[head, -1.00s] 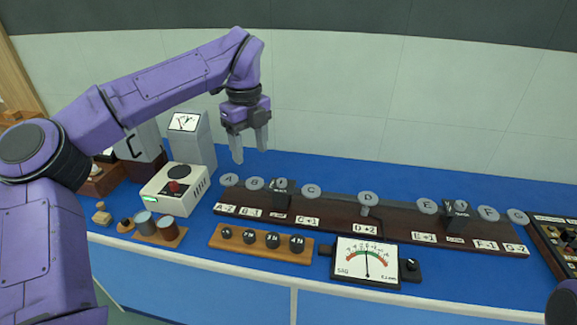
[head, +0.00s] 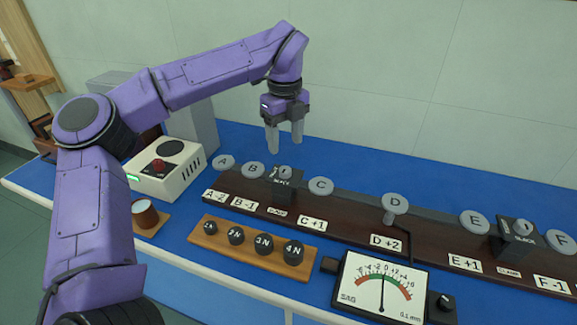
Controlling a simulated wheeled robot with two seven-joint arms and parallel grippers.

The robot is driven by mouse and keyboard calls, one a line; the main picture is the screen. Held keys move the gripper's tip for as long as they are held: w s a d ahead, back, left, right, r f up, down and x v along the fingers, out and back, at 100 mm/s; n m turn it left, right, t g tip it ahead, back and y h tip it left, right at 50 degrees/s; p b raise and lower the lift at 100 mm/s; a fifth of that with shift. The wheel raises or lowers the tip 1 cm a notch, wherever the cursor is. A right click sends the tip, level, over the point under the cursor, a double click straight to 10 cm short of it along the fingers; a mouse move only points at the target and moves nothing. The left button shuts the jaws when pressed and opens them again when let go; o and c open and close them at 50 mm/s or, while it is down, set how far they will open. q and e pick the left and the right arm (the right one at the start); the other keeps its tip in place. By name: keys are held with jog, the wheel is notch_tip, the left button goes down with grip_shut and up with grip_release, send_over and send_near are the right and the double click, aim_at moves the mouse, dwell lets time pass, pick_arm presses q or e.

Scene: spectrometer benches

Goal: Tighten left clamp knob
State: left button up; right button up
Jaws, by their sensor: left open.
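The left clamp is a black block (head: 284,190) with a small grey knob (head: 285,171) on top, on the dark wooden rail (head: 340,222) between discs B (head: 253,171) and C (head: 320,186). My left gripper (head: 284,136) is open and empty, fingers pointing down. In the picture it is just above the left clamp knob, apart from it. A second black clamp block (head: 514,238) stands on the rail at the right, between discs E and F. My right gripper is not in view.
A dial gauge (head: 381,287) stands in front of the rail. A wooden holder with several black weights (head: 263,246) lies at the front left. A white box with a red knob (head: 165,170) and a cup (head: 144,213) are at the left. The blue bench behind the rail is clear.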

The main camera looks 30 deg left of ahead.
aim_at(285, 169)
pick_arm(q)
notch_tip(285, 169, down, 8)
jog(key=shift+f+p, duration=0.1)
jog(key=shift+p, duration=0.25)
jog(key=c, duration=1)
